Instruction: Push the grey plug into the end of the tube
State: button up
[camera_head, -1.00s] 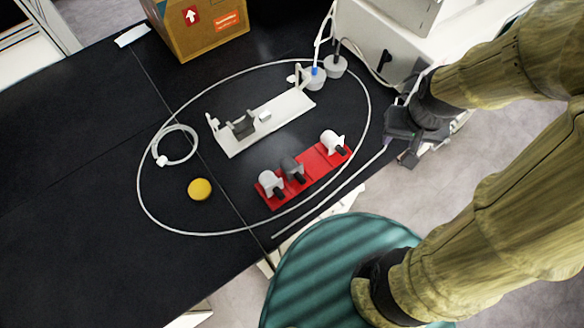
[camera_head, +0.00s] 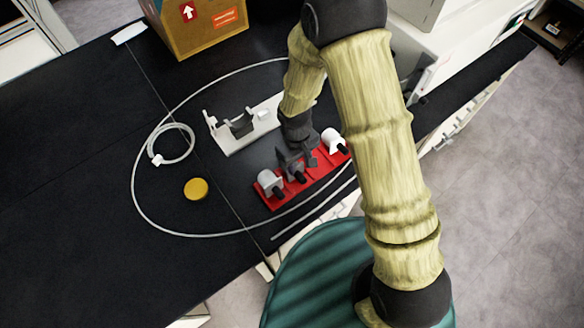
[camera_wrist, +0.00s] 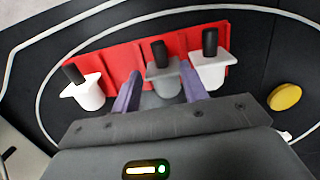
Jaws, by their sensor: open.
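The grey plug (camera_wrist: 163,82), with a black stub, sits in the middle of the red rack (camera_head: 268,201) between two white plugs. In the wrist view, my gripper (camera_wrist: 158,92) is open, with one purple finger on either side of the grey plug. I cannot tell whether the fingers touch it. In the head view, my gripper (camera_head: 297,160) is low over the rack's middle and partly hides the grey plug. The pale tube (camera_head: 180,235) lies in a wide loop on the black table. One free end lies in front of the rack.
One white plug (camera_head: 270,181) stands left of my gripper and another (camera_head: 333,141) right of it. A white stand (camera_head: 232,148) with a grey cradle is behind the rack. A yellow disc (camera_head: 196,189), coiled tube (camera_head: 172,157) and cardboard box (camera_head: 200,25) lie left or behind.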

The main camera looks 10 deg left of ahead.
aim_at(301, 177)
jog(key=f+b, duration=0.2)
jog(key=f, duration=0.1)
jog(key=f+b, duration=0.2)
jog(key=f, duration=0.1)
jog(key=d+f+b, duration=0.1)
jog(key=f+b, duration=0.1)
jog(key=b, duration=0.1)
jog(key=shift+s+f, duration=0.35)
jog(key=shift+f, duration=0.05)
jog(key=shift+c, duration=0.4)
grip_shut()
dwell(0.4)
jog(key=shift+r+p, duration=2.35)
jog(key=shift+r, duration=0.65)
